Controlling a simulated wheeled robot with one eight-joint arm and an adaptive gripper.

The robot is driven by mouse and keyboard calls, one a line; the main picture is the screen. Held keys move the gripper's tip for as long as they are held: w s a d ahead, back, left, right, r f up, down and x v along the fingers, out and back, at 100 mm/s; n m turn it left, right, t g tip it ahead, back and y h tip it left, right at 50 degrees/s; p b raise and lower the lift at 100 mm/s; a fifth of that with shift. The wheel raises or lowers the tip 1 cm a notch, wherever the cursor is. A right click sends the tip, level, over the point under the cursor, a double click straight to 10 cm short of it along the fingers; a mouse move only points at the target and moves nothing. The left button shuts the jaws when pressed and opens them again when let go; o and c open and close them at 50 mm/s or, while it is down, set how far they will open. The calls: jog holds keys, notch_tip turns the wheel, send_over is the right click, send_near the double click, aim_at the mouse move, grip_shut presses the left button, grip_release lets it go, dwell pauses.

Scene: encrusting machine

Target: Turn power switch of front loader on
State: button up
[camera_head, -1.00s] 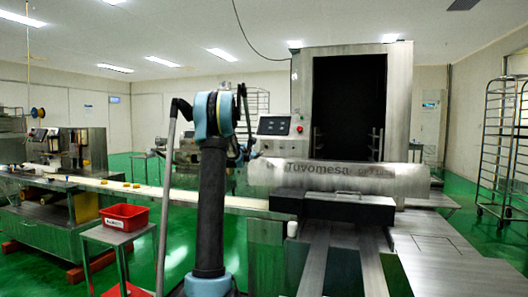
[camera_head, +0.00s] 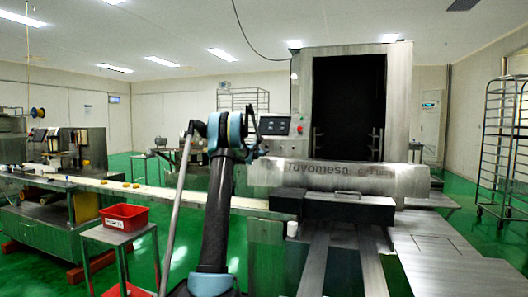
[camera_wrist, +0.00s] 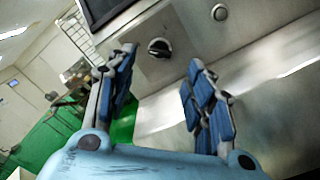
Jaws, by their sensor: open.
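The power switch (camera_wrist: 158,47) is a black rotary knob on the steel panel, seen in the wrist view ahead of my gripper. My gripper (camera_wrist: 163,62) is open, with blue-padded fingers on either side of the view and nothing between them. The knob shows beyond the gap between the fingertips, apart from them. In the head view, the front loader (camera_head: 340,178) is the large steel machine with a dark opening. Its control panel (camera_head: 274,126) stands left of that opening. My gripper (camera_head: 252,138) is beside the panel's left edge, partly hidden by my arm.
A round button (camera_wrist: 220,12) sits right of the knob, and a dark screen (camera_wrist: 104,10) is at upper left. A red button (camera_head: 299,129) is on the machine. A red bin (camera_head: 126,217) on a small table stands at left. A wire rack (camera_head: 503,150) is at right.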

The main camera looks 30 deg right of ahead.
aim_at(266, 147)
jog(key=shift+x, duration=3.3)
jog(key=c, duration=1.1)
